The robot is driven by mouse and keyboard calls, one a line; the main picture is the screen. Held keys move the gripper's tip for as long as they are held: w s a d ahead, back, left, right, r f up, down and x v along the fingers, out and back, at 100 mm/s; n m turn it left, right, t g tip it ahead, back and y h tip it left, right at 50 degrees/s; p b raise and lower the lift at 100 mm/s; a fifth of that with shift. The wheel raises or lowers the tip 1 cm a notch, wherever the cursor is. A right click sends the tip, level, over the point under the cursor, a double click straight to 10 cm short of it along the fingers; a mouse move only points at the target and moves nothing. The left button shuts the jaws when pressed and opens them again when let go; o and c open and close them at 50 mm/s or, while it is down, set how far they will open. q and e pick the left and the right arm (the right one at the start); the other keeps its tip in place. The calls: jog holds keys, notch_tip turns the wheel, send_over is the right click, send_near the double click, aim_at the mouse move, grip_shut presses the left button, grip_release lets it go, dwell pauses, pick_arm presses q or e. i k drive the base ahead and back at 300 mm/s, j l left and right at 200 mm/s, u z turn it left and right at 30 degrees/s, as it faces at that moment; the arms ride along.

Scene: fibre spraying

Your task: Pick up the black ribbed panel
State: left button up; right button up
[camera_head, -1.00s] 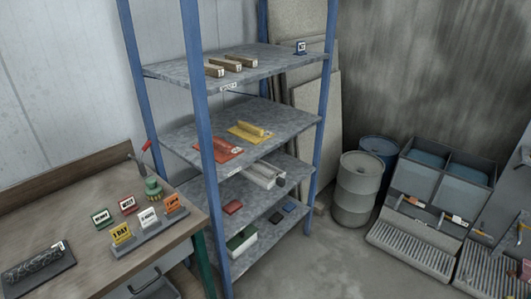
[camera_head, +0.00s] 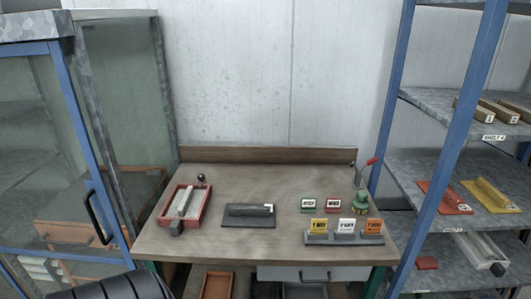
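A flat black panel (camera_head: 248,215) lies on the wooden workbench, left of its middle. A raised dark bar or handle runs along its top and a small white tag sits at its right end. It is the likeliest match for the black ribbed panel, though ribs are hard to make out at this size. Neither of my grippers shows in this view.
A red tray (camera_head: 184,206) is left of the panel; sign cards (camera_head: 345,229) and a green object (camera_head: 361,202) are to its right. A glass-door cabinet (camera_head: 50,150) stands left, a blue-framed shelf (camera_head: 440,165) right. A black segmented shape (camera_head: 110,288), unidentified, fills the lower left.

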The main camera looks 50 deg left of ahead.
aim_at(236, 215)
jog(key=u, duration=1.7)
jog(key=i+l, duration=0.1)
jog(key=l, duration=0.3)
jog(key=l+u, duration=0.1)
jog(key=l, duration=0.3)
jog(key=i+l, duration=0.15)
jog(key=l, duration=0.25)
